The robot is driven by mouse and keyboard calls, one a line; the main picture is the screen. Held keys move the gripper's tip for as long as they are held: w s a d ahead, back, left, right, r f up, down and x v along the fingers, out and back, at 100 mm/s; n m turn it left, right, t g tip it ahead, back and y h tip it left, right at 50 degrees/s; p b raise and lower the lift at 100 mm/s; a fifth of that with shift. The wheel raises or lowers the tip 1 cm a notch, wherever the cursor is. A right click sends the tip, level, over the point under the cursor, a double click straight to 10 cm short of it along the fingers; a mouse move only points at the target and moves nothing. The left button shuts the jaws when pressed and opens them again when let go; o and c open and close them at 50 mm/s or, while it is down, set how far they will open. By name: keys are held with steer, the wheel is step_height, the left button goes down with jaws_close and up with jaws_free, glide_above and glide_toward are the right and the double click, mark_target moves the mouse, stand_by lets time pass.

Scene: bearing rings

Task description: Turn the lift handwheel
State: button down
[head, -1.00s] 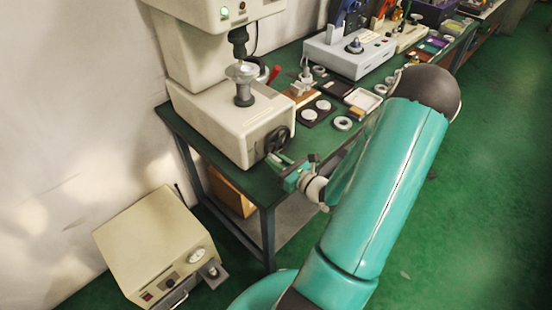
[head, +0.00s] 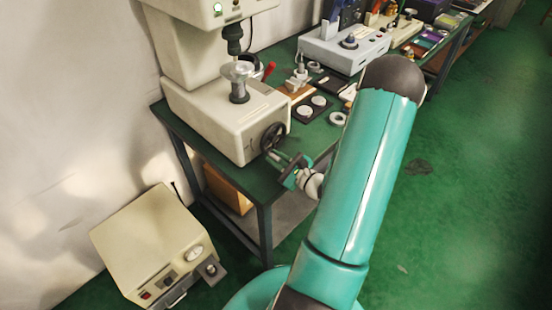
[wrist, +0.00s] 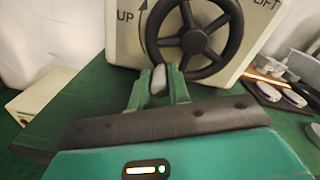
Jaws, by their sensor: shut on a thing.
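The black spoked lift handwheel (head: 272,138) is on the front face of the cream bench machine (head: 222,118). In the wrist view the handwheel (wrist: 193,41) fills the upper middle, with "UP", a curved arrow and "LIFT" printed around it. My gripper (head: 280,161) is at the wheel's lower edge. In the wrist view my gripper (wrist: 158,82) has its two green fingers closed on a grey handle grip (wrist: 159,78) at the wheel's lower left. How the grip joins the rim is partly hidden by the fingers.
The green bench (head: 190,137) carries a blue-grey device (head: 345,50), white discs (head: 311,104) and a ring (head: 338,118) right of the machine. A beige box unit (head: 150,245) stands on the floor at lower left. The green floor at right is open.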

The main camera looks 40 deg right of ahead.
steer(key=c, duration=1.3)
jaws_free()
steer(key=shift+s, duration=0.15)
steer(key=s, duration=1.3)
steer(key=shift+s+d+r, duration=0.2)
steer(key=shift+s+d, duration=0.05)
steer(key=shift+d, duration=0.05)
